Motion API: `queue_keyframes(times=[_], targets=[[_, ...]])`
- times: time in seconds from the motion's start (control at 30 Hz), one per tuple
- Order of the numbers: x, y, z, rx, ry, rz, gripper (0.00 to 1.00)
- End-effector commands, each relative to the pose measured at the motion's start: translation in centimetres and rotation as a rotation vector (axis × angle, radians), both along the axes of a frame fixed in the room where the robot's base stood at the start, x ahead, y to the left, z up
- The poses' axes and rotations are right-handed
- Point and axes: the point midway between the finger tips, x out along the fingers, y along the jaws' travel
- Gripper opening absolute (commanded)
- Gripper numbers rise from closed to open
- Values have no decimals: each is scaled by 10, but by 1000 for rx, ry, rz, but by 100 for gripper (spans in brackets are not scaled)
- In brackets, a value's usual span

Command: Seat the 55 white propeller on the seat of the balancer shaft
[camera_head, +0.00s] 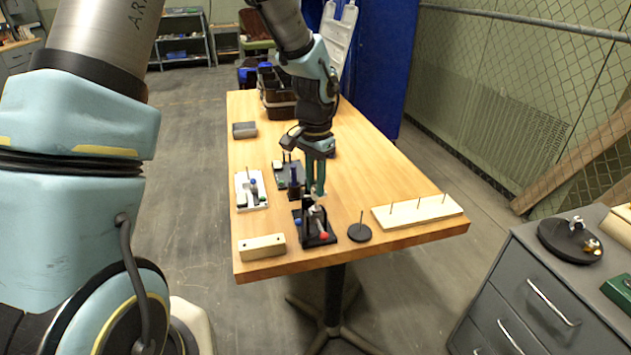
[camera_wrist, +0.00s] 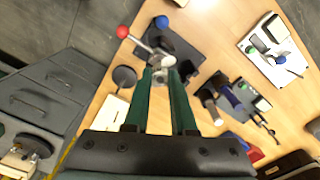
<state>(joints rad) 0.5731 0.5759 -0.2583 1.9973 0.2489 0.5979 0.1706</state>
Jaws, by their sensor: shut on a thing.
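My gripper (camera_head: 317,192) points down over the front part of the wooden table. Its green fingers show in the wrist view (camera_wrist: 163,75), closed on a small pale piece, which I take to be the white propeller (camera_wrist: 161,61); its number cannot be read. Just below is a black-based fixture (camera_head: 325,238) with a red ball and a blue ball, also in the wrist view (camera_wrist: 181,46). It may be the balancer. Its shaft seat is hidden by the fingers and pale piece, so I cannot tell whether the two touch.
A black disc with an upright pin (camera_head: 360,233) and a pale board with several pins (camera_head: 417,211) lie to the right. A pale block (camera_head: 262,247) is front left. A white-based fixture (camera_head: 251,190) and a dark one stand behind. The table's right middle is clear.

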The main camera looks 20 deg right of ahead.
Motion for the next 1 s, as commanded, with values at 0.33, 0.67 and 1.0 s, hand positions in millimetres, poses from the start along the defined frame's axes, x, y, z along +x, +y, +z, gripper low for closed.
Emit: queue_keyframes(times=[0.33,0.67,1.0], targets=[[0,0,-2,0,0,0,0],[0,0,-8,1,0,0,0],[-1,0,-17,1,1,0,0]])
